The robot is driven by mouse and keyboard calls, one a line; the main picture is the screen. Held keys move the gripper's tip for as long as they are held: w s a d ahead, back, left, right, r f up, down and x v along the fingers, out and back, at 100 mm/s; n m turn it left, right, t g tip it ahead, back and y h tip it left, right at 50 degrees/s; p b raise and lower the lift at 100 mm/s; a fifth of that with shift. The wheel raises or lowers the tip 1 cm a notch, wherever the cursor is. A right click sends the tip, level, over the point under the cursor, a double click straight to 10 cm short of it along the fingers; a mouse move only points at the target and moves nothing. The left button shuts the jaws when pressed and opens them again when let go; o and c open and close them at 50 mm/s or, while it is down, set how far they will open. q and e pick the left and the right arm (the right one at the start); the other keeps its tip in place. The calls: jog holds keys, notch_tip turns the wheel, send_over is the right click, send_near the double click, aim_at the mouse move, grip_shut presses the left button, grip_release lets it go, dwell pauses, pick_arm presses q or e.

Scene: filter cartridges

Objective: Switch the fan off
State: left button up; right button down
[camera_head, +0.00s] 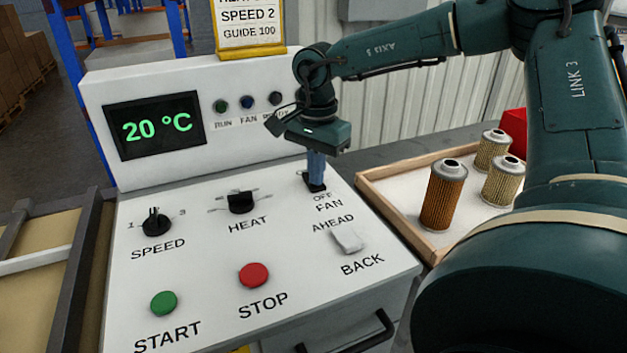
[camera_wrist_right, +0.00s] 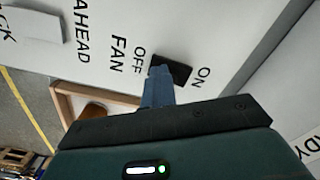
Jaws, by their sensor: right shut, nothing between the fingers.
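The fan switch (camera_wrist_right: 172,69) is a black rocker on the white panel (camera_head: 122,268), between the labels ON and OFF, with FAN below. In the head view the switch (camera_head: 313,186) is mostly hidden under my right gripper (camera_head: 316,186). That gripper points down, shut and empty, its blue fingertips at the switch. In the right wrist view the fingertips (camera_wrist_right: 158,72) overlap the OFF-side end of the rocker; I cannot tell whether they touch it. The FAN lamp (camera_head: 247,101) looks dark blue. My left gripper is not in view.
The AHEAD/BACK rocker (camera_head: 347,240) lies just in front of the switch. The HEAT knob (camera_head: 241,202), SPEED knob (camera_head: 156,222), red STOP button (camera_head: 254,274) and green START button (camera_head: 163,304) share the panel. A wooden tray (camera_head: 398,223) with filter cartridges (camera_head: 442,195) stands at the right.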

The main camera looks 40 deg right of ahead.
notch_tip(320, 180, up, 7)
jog(key=p, duration=0.4)
dwell(0.4)
dwell(0.5)
